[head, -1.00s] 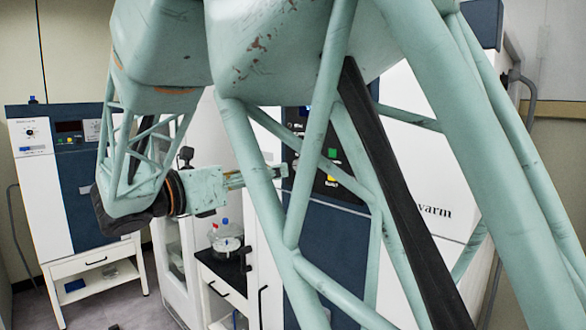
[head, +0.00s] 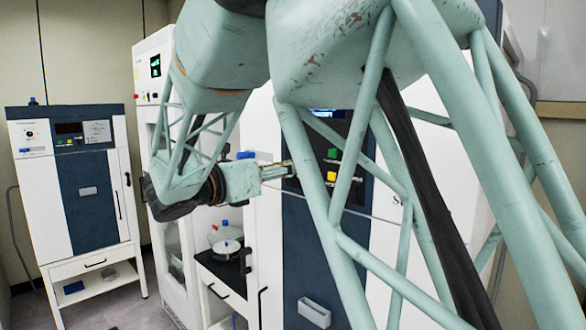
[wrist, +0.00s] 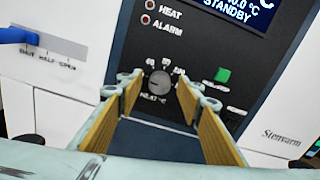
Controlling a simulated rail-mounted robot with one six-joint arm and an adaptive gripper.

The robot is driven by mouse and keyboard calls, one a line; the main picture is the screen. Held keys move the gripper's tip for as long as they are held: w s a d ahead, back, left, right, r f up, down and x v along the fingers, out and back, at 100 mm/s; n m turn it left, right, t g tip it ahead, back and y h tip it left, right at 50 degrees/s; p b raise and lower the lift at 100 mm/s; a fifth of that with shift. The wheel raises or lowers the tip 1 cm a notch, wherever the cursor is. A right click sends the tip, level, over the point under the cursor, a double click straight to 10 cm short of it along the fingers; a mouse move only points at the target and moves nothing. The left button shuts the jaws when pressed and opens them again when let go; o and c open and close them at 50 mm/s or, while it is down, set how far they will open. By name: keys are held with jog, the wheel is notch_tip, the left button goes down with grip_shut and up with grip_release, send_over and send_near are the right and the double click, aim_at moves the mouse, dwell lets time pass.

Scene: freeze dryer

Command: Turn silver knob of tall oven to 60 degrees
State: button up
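The silver knob (wrist: 159,84) shows in the wrist view on the dark panel of the tall oven, above a "HEAT °C" label. Small scale marks surround it; its exact setting is too small to read. My gripper (wrist: 161,90) is open, with one yellow-padded finger on each side of the knob in the picture. No contact with the knob shows, and the depth between them is hard to judge. In the head view my gripper (head: 290,169) is at the front panel of the tall oven (head: 318,260), where my arm hides the knob.
A green button (wrist: 223,76) is right of the knob, near the right finger. A display (wrist: 238,12) reads STANDBY above. A blue lever (wrist: 18,36) is at the left. In the head view a smaller oven (head: 85,200) stands at far left and a glass vessel (head: 226,240) below my gripper.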

jog(key=shift+c, duration=0.7)
jog(key=c, duration=0.7)
jog(key=shift+c, duration=0.2)
jog(key=shift+m+b, duration=0.3)
jog(key=shift+m, duration=0.1)
jog(key=shift+m+b, duration=2.65)
jog(key=shift+m, duration=1.35)
jog(key=o, duration=0.9)
